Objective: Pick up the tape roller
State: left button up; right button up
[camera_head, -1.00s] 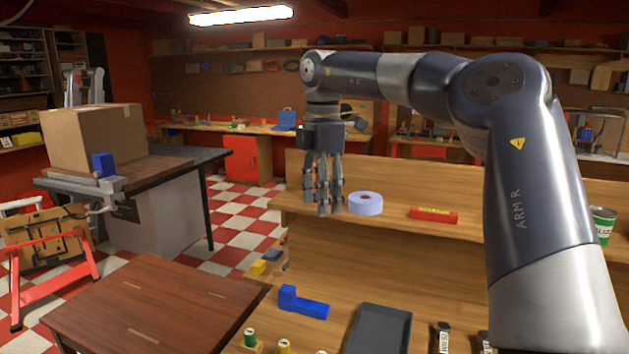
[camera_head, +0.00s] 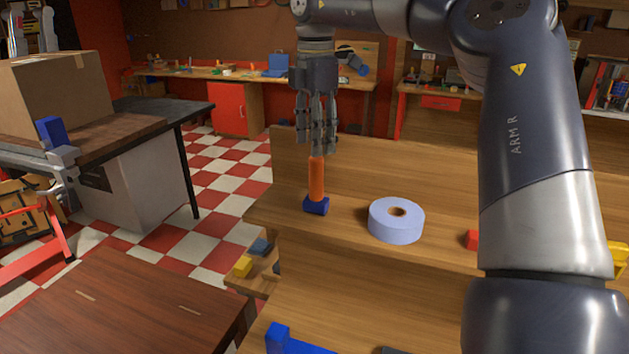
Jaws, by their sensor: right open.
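A pale lilac tape roll (camera_head: 396,220) with a brown core lies flat on the wooden bench's upper shelf; it is the one thing that looks like the tape roller. My right gripper (camera_head: 317,150) points down, left of the roll and higher in the picture. Its fingers are open and apart from the roll. An upright orange handle on a blue base (camera_head: 316,181) stands just below the fingertips; I cannot tell if they touch it. My left gripper is not in view.
A red object (camera_head: 472,239) shows right of the roll, partly behind my right arm. A blue part (camera_head: 290,342) lies on the lower level. A dark wooden table (camera_head: 140,305) stands front left.

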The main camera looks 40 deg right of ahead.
aim_at(316, 182)
jog(key=f, duration=0.2)
jog(key=s+f, duration=0.1)
jog(key=shift+a+f+p, duration=0.25)
jog(key=shift+f+p, duration=0.05)
jog(key=shift+p, duration=0.1)
jog(key=shift+w+f, duration=0.1)
jog(key=shift+f, duration=0.5)
notch_tip(316, 182, down, 4)
jog(key=p, duration=0.3)
jog(key=shift+a, duration=0.1)
jog(key=shift+f, duration=0.55)
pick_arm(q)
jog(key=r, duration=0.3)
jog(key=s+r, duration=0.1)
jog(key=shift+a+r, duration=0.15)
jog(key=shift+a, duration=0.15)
pick_arm(e)
grip_shut()
